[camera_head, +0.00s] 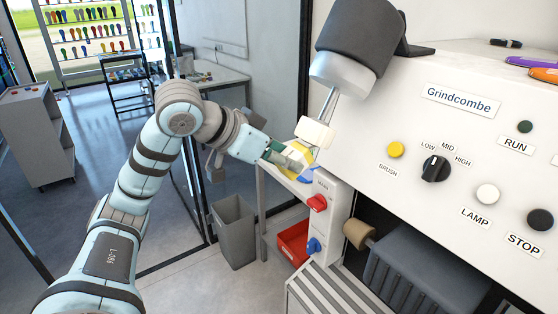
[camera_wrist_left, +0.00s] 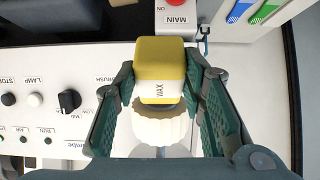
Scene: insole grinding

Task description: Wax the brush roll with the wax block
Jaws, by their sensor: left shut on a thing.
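The yellow wax block (camera_head: 299,158) is in my left gripper (camera_head: 289,158), near the lower end of the brush shaft. In the left wrist view, the wax block (camera_wrist_left: 160,67) with its "WAX" label sits between the green fingers of my left gripper (camera_wrist_left: 160,84), which is shut on it. The cream, ribbed brush roll (camera_wrist_left: 162,126) lies right by the block's lower edge. In the head view the brush roll (camera_head: 314,133) sits on a thin shaft, just above the block. The two look touching or nearly so; I cannot tell which. My right gripper is out of view.
The machine's panel (camera_head: 460,150) fills the right, with a yellow BRUSH button (camera_head: 395,149) and speed knob (camera_head: 435,168). A red MAIN switch (camera_head: 317,202) is close below the gripper. A grey waste bin (camera_head: 234,232) and red crate (camera_head: 293,243) stand lower down.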

